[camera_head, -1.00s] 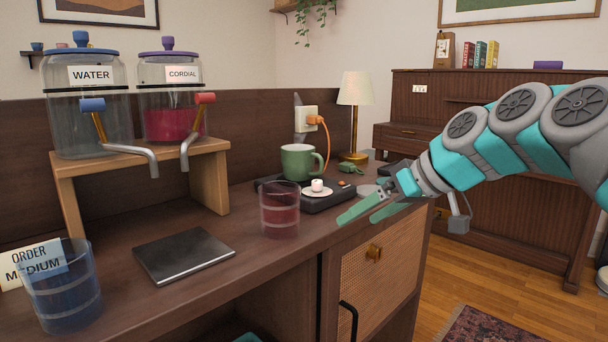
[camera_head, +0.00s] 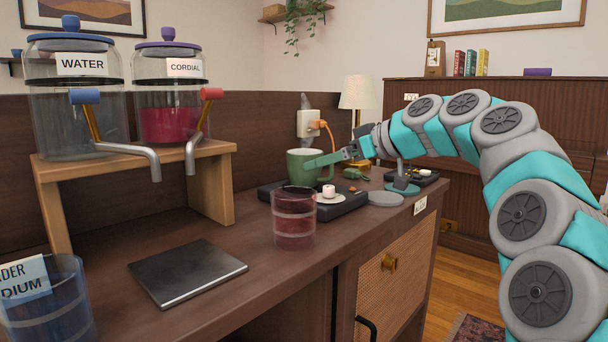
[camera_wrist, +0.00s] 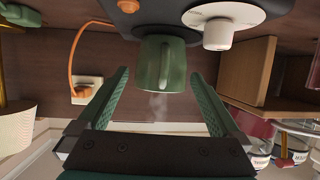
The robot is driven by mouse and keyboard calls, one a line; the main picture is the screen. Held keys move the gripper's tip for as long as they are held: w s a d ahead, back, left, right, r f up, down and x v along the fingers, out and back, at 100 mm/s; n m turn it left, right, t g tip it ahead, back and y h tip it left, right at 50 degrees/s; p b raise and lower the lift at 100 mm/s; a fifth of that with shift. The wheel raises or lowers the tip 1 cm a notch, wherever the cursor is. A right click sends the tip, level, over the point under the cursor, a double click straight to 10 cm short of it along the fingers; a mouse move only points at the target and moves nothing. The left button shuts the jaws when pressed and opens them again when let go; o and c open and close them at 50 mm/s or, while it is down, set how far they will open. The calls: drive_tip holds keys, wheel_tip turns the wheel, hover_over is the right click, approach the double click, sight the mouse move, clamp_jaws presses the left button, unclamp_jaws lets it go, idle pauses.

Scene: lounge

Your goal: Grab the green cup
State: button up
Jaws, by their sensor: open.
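The green cup (camera_head: 301,168) stands upright on a black tray-like base (camera_head: 331,207) at the back of the counter. My gripper (camera_head: 317,164) is at the cup, reaching in from the right at about cup height. In the wrist view, the green cup (camera_wrist: 162,64) lies ahead between the two open fingers of my gripper (camera_wrist: 160,85), with a gap on each side. Its handle faces the wrist camera.
A glass of red drink (camera_head: 294,220) stands in front of the base. An orange cord (camera_head: 331,140) hangs behind. A dark flat pad (camera_head: 187,272) lies front left. The lamp (camera_head: 357,95) stands at the back.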

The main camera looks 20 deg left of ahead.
drive_tip(key=x, duration=0.5)
drive_tip(key=shift+a, duration=0.4)
drive_tip(key=shift+c, duration=0.2)
clamp_jaws()
drive_tip(key=shift+r+p, duration=0.25)
drive_tip(key=shift+p, duration=0.05)
